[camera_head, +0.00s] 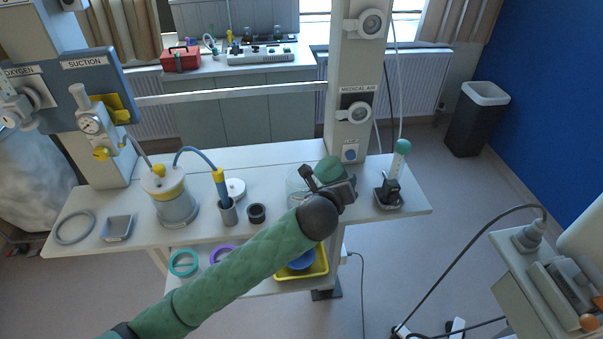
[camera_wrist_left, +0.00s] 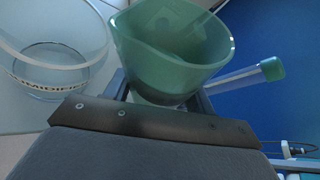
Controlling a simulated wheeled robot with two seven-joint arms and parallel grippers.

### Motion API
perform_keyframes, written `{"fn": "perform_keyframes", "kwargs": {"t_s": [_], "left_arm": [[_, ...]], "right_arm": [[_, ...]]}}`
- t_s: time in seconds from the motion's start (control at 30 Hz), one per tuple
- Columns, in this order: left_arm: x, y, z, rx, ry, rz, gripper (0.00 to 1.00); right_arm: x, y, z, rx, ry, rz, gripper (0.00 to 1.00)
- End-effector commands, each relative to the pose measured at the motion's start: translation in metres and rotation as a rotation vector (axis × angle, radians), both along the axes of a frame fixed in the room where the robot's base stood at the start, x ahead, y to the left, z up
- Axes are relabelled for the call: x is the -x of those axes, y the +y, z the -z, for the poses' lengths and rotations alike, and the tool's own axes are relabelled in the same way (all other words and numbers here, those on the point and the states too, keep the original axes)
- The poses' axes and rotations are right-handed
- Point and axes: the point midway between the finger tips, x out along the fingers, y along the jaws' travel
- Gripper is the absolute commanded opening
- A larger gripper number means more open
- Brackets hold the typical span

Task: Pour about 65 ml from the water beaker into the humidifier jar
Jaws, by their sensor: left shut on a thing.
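The green, see-through water beaker (camera_head: 328,169) is at the right part of the shelf, above its surface. My left gripper (camera_head: 338,189) is shut on it. In the left wrist view the beaker (camera_wrist_left: 170,45) shows its wide mouth, between the gripper's fingers; how far it tilts and its water level are unclear. A clear jar, which looks like the humidifier jar (camera_head: 296,188), stands just left of the gripper, partly hidden by my arm. In the left wrist view the jar (camera_wrist_left: 50,32) is open, left of the beaker and apart from it, with a printed band low down. My right gripper is not in view.
A tube with a green cap (camera_head: 400,160) stands in a dark holder right of the gripper. A suction jar (camera_head: 174,198), a small dark cup (camera_head: 257,212) and a tray (camera_head: 117,228) stand left on the shelf (camera_head: 285,160). A yellow tray (camera_head: 316,268) is below. A post rises behind the gripper.

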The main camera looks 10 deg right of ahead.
Motion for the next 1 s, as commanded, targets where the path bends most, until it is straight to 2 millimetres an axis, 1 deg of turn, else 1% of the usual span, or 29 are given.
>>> {"fn": "perform_keyframes", "kwargs": {"t_s": [0.03,0.2,0.27,0.4,0.6,1.0], "left_arm": [[0.0,0.001,-0.012,0.032,0.009,0.0,0.29],[-0.003,0.007,-0.038,0.126,0.049,-0.001,0.29],[-0.002,0.007,-0.03,0.17,0.076,-0.001,0.29],[-0.003,0.007,-0.032,0.237,0.099,0.0,0.29],[-0.003,0.006,-0.029,0.299,0.125,0.001,0.29],[-0.002,0.005,-0.027,0.363,0.151,0.001,0.29]], "right_arm": [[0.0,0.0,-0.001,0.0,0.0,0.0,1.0],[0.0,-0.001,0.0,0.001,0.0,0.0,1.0],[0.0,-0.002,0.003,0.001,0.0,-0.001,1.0],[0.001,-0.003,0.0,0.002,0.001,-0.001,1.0],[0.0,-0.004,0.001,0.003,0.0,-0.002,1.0],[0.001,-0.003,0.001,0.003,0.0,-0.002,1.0]]}}
